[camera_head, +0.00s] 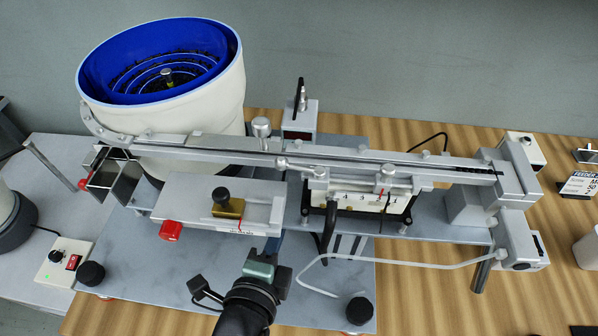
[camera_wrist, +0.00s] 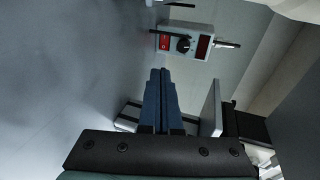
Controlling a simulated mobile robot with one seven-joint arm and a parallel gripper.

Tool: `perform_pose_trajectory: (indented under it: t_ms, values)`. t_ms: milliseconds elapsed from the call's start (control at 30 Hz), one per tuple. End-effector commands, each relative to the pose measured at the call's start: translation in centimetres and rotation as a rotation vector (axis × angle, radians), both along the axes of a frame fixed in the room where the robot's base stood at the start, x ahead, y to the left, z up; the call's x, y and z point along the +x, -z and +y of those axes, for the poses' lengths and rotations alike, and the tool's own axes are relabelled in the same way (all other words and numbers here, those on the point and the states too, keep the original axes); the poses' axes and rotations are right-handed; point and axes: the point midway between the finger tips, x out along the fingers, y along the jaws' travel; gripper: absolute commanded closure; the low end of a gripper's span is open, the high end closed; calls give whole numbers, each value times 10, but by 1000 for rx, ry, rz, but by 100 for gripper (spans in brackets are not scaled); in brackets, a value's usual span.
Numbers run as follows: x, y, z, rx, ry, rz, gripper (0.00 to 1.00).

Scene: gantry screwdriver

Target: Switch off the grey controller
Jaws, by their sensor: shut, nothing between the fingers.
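The grey controller (camera_wrist: 185,42) shows at the top of the wrist view as a light grey box with a red rocker switch, a black knob and a dark red display. What appears to be the same box (camera_head: 298,117) stands behind the long rail in the head view, its lower part hidden. My gripper (camera_wrist: 160,73) has its blue fingers together and empty. The fingertips point toward the controller and are apart from it, a little below the switch in the wrist view. In the head view my wrist is at the lower centre, and the fingertips are hidden under the rail assembly.
A metal rail (camera_head: 330,158) runs across above my fingers, with a white bowl feeder (camera_head: 170,115) at its left. A bent grey tube (camera_head: 400,263) lies right of my wrist. Another control box (camera_head: 63,262) with a red switch sits far left. A grey upright plate (camera_wrist: 211,110) stands right of my fingers.

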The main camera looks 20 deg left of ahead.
Motion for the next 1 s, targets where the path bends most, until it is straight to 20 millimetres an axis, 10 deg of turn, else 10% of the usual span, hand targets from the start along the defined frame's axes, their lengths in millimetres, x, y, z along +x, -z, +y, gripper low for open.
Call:
perform_pose_trajectory:
  t_ms: [1000]
  values:
    - [130, 29, 21, 0, 0, 0, 100]
